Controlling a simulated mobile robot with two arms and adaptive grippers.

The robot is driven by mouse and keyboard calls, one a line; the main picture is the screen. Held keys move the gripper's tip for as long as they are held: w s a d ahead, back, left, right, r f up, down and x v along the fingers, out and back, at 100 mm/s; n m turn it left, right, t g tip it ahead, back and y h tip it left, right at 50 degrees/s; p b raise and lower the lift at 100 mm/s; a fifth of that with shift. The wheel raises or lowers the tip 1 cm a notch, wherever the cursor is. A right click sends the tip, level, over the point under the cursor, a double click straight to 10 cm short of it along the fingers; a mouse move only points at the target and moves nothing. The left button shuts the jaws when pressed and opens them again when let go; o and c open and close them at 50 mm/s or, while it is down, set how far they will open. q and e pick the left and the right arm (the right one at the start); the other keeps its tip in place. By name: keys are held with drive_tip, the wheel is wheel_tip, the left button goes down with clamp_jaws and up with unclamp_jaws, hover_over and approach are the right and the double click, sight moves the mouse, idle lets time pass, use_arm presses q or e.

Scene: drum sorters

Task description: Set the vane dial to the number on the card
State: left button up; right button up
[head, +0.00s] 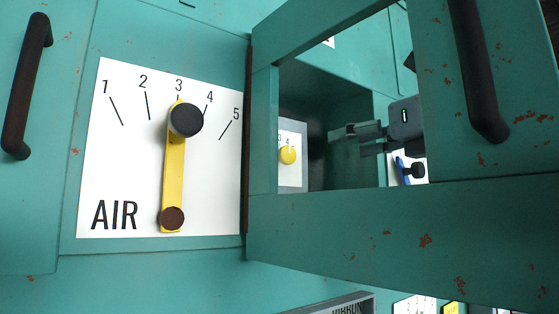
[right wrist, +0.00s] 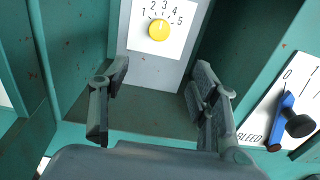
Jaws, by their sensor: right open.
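The dial is a round yellow knob (right wrist: 158,30) on a white plate numbered 1 to 5, on the back wall of an open recess. It also shows in the head view (head: 288,155), partly cut off by the recess frame. Its setting is too small to read surely. My right gripper (right wrist: 160,72) is open and empty, fingers spread either side of the recess and apart from the knob. In the head view the right gripper (head: 352,138) reaches in from the right, to the right of the knob. No readable number card shows. My left gripper is not in view.
A large AIR plate (head: 215,205) carries a yellow lever (head: 173,160) pointing near 3. A blue BLEED lever (right wrist: 285,110) with a black knob is right of the gripper. Black handles (head: 28,85) (head: 475,75) and teal frame edges (head: 400,215) surround the opening.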

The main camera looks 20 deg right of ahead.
drive_tip(key=p+x, duration=0.7)
drive_tip(key=x, duration=1)
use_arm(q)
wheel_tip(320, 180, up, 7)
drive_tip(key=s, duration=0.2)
use_arm(e)
drive_tip(key=shift+s, duration=0.1)
drive_tip(key=c, duration=1.1)
